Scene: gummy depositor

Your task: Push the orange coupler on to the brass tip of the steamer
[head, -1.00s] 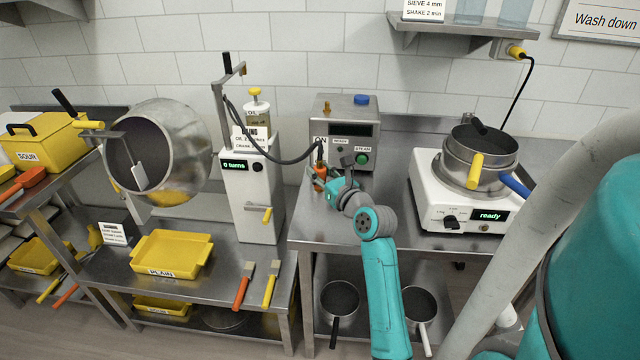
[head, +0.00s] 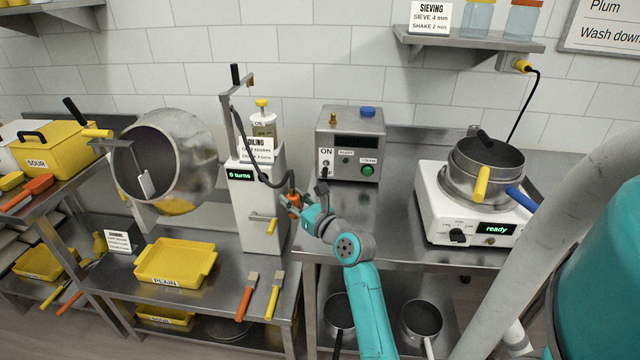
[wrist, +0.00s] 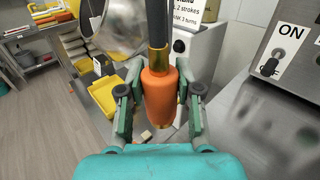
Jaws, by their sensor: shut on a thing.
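My gripper (head: 297,203) is shut on the orange coupler (head: 292,198), which hangs at the end of a black hose. In the wrist view the coupler (wrist: 160,97) stands nearly upright between the two fingers (wrist: 158,105), with a brass collar and the hose above it. The steamer (head: 350,145) is a grey box on the steel table, right of and behind my gripper. Its bare brass tip (head: 333,117) points up from the top left. The coupler is apart from the tip and lower than it. The wrist view shows only the steamer's ON/OFF switch side (wrist: 285,55).
The white oiling machine (head: 247,200) stands close left of my gripper; the hose runs from its upper part. The sieve shaker (head: 450,205) is at the right. The steel table (head: 385,215) is clear between steamer and shaker. A blue cap (head: 368,111) tops the steamer's right side.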

